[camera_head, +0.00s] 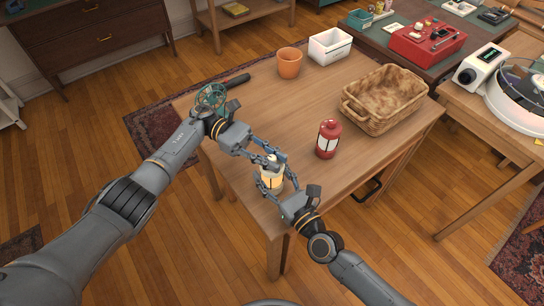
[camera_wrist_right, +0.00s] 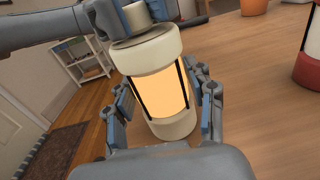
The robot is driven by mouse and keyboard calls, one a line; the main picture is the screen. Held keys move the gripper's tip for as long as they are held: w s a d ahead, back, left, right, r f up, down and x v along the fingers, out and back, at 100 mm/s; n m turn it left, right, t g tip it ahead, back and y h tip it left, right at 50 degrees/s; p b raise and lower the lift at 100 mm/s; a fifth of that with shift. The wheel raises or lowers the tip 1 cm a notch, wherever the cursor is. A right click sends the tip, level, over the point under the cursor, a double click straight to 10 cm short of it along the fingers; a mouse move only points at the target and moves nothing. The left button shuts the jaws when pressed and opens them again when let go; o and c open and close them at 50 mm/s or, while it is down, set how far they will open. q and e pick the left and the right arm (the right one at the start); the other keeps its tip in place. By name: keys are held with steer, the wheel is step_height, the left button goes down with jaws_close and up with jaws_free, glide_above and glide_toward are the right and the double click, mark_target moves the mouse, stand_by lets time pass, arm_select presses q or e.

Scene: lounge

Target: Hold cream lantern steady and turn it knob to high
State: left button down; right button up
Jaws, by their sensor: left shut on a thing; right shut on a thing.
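The cream lantern (camera_head: 272,179) stands upright near the front edge of the wooden table, its panel glowing warm yellow. It also shows large in the right wrist view (camera_wrist_right: 163,92). My right gripper (camera_head: 272,187) is shut on the lantern's body, with a finger on each side. My left gripper (camera_head: 268,158) reaches in from the left and is shut on the knob (camera_wrist_right: 137,18) at the lantern's top. The left fingers partly hide the knob, and I cannot read its setting.
On the table (camera_head: 240,103), a red lantern (camera_head: 328,139) stands right of the cream one. A wicker basket (camera_head: 384,98), a white bin (camera_head: 330,46) and a terracotta pot (camera_head: 289,63) stand farther back. The table's middle is clear.

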mark_target(272, 157)
arm_select(q)
steer(key=shift+f+m+g+y, duration=0.1)
steer(key=shift+m+g+y, duration=0.35)
steer(key=shift+g, duration=0.25)
steer(key=c, duration=1.2)
jaws_free()
step_height(272, 157, up, 10)
steer(key=shift+r, duration=0.1)
steer(key=shift+o, duration=0.2)
